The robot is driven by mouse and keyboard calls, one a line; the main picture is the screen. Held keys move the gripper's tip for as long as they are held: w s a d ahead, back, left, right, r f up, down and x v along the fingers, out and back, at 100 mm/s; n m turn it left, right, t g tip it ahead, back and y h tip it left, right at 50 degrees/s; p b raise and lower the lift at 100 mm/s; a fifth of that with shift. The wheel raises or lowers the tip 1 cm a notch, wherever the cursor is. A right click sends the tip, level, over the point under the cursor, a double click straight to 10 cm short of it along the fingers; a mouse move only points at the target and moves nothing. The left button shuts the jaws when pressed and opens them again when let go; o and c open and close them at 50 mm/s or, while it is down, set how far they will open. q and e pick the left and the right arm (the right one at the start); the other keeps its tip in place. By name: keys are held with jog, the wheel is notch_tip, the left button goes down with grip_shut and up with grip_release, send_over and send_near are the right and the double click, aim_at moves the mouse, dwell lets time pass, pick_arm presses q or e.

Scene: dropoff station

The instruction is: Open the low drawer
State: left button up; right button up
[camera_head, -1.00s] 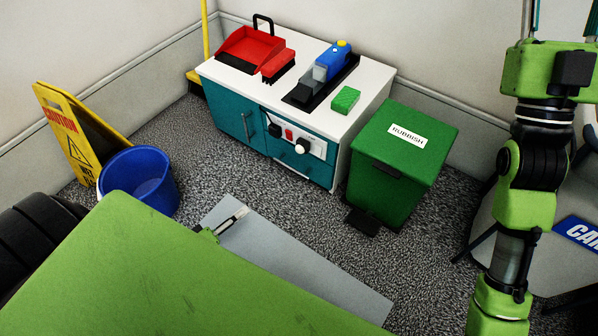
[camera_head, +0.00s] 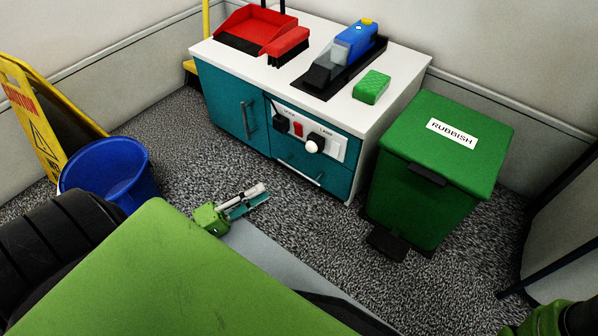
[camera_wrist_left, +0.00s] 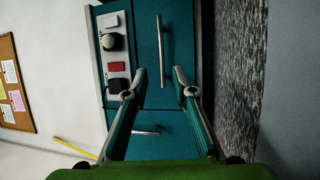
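The low drawer (camera_head: 292,170) is the teal front at the lower right of the white-topped cabinet, under a switch panel. It looks shut. Its silver drawer handle (camera_head: 301,173) runs across the front. In the left wrist view the scene is turned sideways; the drawer handle (camera_wrist_left: 162,50) stands upright there, beyond my fingertips. My left gripper (camera_head: 262,192) is low in front of the cabinet, apart from the drawer. In the wrist view my left gripper (camera_wrist_left: 160,72) is open and empty, its fingers on either side of the handle's line. My right gripper is out of view.
A teal door (camera_head: 228,103) with an upright handle is left of the drawer. The green rubbish bin (camera_head: 427,205) stands close to the cabinet's right. A blue bucket (camera_head: 106,177) and yellow caution sign (camera_head: 35,130) are left. The carpet before the drawer (camera_head: 300,235) is clear.

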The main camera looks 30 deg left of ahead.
aim_at(299, 171)
pick_arm(q)
jog(key=shift+b+x, duration=2.35)
jog(key=shift+x, duration=4.25)
jog(key=shift+c, duration=0.4)
grip_shut()
